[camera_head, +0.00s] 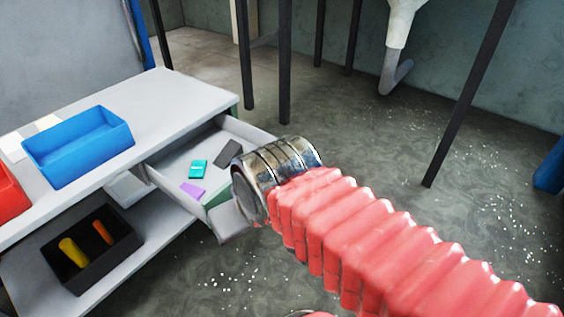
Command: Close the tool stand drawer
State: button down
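The tool stand (150,105) is a light grey two-level bench at the left. Its drawer (168,164) is pulled out toward the right, and its inside shows from above. In the drawer lie a teal piece (198,169), a purple piece (192,190) and a dark grey piece (228,154). The metal end of my arm (275,165) is over the drawer's outer end and hides much of its front. I cannot tell whether it touches the drawer. My gripper's fingers cannot be made out, so its opening is unclear.
A blue bin (78,146) and part of a red bin (10,193) stand on the top. A black bin (88,262) with yellow and orange tools is on the lower shelf. Dark posts (470,95) stand behind. The speckled floor at the right is mostly clear.

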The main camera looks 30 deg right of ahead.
aim_at(168, 167)
jog(key=z, duration=0.05)
jog(key=i, duration=1)
jog(key=u, duration=0.05)
